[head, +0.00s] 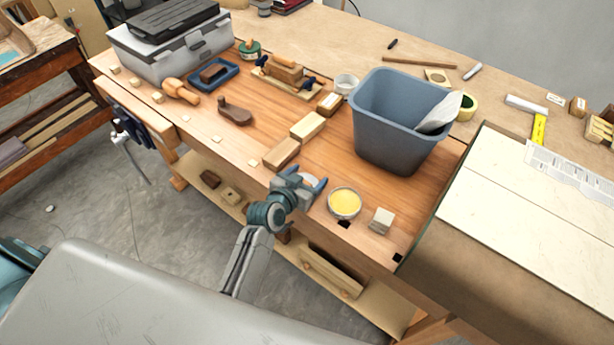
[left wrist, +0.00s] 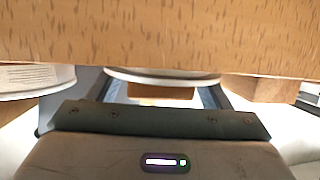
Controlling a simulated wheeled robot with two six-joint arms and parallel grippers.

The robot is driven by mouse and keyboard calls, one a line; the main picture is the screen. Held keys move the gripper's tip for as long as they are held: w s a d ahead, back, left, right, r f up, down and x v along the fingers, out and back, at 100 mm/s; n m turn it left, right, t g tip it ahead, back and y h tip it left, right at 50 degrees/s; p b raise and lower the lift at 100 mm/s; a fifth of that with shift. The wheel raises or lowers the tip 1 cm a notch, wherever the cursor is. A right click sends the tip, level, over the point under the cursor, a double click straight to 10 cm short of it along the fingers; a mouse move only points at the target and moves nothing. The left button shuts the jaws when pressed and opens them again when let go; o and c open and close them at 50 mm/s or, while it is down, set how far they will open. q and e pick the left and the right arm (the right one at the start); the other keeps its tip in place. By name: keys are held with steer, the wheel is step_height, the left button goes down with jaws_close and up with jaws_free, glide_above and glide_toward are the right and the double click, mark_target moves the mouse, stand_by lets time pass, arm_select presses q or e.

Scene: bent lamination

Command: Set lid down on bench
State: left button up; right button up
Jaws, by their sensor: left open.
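The round pale lid (head: 308,181) lies at the front edge of the bench (head: 330,158), partly hidden by my left gripper (head: 306,184). The gripper is open, with its blue fingers on either side of the lid. In the left wrist view the lid (left wrist: 160,77) shows as a white disc edge close against the wooden bench edge (left wrist: 160,35). I cannot tell whether a finger touches it. An open tin of yellow contents (head: 344,202) stands just right of the gripper. My right gripper is not in view.
A pale block (head: 382,220) stands right of the tin. A blue-grey bin (head: 392,130) stands behind it, and wooden blocks (head: 282,153) lie behind the gripper. A toolbox (head: 170,45) is at the back left. Bare bench top lies between the tin and the bin.

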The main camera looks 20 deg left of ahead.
arm_select(q)
steer(key=shift+r, duration=0.3)
steer(key=b+v, duration=0.2)
steer(key=v, duration=1)
steer(key=shift+f+b, duration=0.15)
steer(key=shift+b, duration=0.2)
